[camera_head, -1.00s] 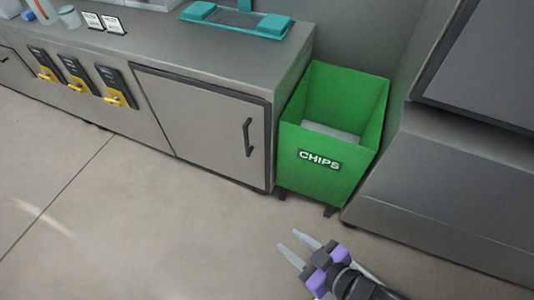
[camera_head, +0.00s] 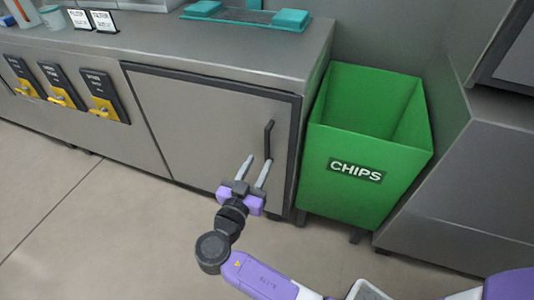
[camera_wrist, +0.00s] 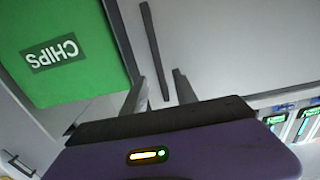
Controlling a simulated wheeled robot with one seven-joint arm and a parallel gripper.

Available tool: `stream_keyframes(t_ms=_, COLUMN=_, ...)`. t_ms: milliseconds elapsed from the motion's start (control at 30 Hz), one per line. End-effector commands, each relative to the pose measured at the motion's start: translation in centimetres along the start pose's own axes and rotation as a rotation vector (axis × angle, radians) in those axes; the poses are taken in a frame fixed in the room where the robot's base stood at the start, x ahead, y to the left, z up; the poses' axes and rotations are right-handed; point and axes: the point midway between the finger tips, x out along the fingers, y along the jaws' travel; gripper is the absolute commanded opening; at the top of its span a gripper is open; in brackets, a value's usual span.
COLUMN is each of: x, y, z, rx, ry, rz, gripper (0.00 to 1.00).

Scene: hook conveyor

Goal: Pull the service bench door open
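The service bench door (camera_head: 200,125) is a grey panel in a dark frame, and it looks shut. Its dark vertical bar handle (camera_head: 268,140) is near the door's right edge. My gripper (camera_head: 256,168) is open and empty in front of the door, its two pale fingers pointing at the panel just below the handle. In the wrist view the handle (camera_wrist: 153,45) runs down to the gap between the fingertips (camera_wrist: 159,78). I cannot tell whether the fingers touch it or straddle its lower end.
A green CHIPS bin (camera_head: 362,150) stands close to the right of the door. Yellow-handled switches (camera_head: 62,90) are on the bench front to the left. Teal fixtures (camera_head: 245,15) sit on the bench top. The floor (camera_head: 110,210) before the door is clear to the left.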

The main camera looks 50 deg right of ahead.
Motion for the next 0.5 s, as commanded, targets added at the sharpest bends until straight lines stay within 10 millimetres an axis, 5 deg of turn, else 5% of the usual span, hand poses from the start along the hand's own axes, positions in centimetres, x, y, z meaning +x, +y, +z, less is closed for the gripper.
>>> stream_keyframes(t_ms=500, x=6.8, y=0.1, z=-0.1, rx=0.002, ry=0.002, rz=0.005, gripper=0.35)
